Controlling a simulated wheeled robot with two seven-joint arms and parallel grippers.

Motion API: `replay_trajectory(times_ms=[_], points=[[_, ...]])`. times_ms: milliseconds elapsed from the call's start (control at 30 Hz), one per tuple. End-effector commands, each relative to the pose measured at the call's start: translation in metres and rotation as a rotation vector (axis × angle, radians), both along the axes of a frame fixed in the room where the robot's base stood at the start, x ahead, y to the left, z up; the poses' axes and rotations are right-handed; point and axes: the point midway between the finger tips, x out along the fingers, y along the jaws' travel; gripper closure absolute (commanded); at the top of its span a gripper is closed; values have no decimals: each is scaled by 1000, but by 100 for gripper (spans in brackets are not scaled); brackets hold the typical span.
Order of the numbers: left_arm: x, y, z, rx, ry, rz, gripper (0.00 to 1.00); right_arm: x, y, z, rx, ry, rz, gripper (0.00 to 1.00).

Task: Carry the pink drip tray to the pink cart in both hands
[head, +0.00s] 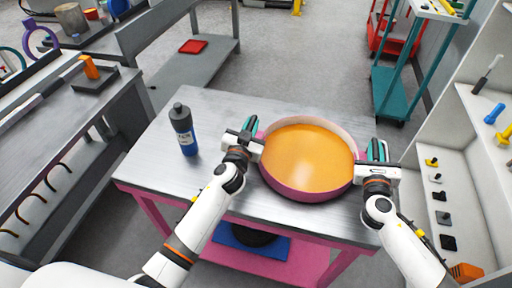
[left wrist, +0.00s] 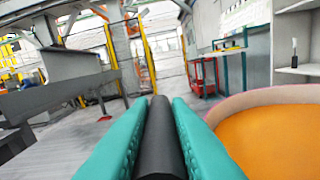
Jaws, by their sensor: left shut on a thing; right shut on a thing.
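The pink drip tray (head: 307,197) is a round pan with a pink wall and an orange surface inside. It is over the right half of the grey top of the pink cart (head: 222,108); I cannot tell whether it touches. My left gripper (head: 247,135) is at its left side, shut on a dark round bar, seen between the teal fingers in the left wrist view (left wrist: 159,115). The tray's rim also shows there (left wrist: 265,97). My right gripper (head: 377,152) is shut at the tray's right side; its grip point is mostly hidden.
A dark bottle with a blue band (head: 186,132) stands on the cart top, left of my left gripper. A grey bench (head: 60,140) is at left. White shelving (head: 470,150) with small tools is close at right. A teal-framed trolley (head: 395,90) stands behind.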

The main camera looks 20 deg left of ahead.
Motion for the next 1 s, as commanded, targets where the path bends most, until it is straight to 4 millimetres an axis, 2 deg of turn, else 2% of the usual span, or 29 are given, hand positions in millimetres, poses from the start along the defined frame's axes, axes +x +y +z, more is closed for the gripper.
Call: replay_trajectory(times_ms=[200,233,333,367,633,733,867,1000], points=[[0,0,-12,0,-5,-1,100,0,0,-12,1,-4,0,100],[0,0,-12,0,-1,0,81,0,0,-12,0,0,0,81],[0,0,-11,0,0,0,64,0,0,-11,0,0,0,64],[0,0,-11,0,0,0,62,0,0,-11,0,0,0,62],[-1,0,-11,0,0,0,62,0,0,-11,0,0,0,62],[-7,0,-12,-1,0,0,62,0,0,-11,0,0,0,62],[-26,0,-12,-2,2,0,62,0,0,-11,0,0,0,62],[-57,0,-12,-3,3,1,62,0,0,-11,0,0,0,62]])
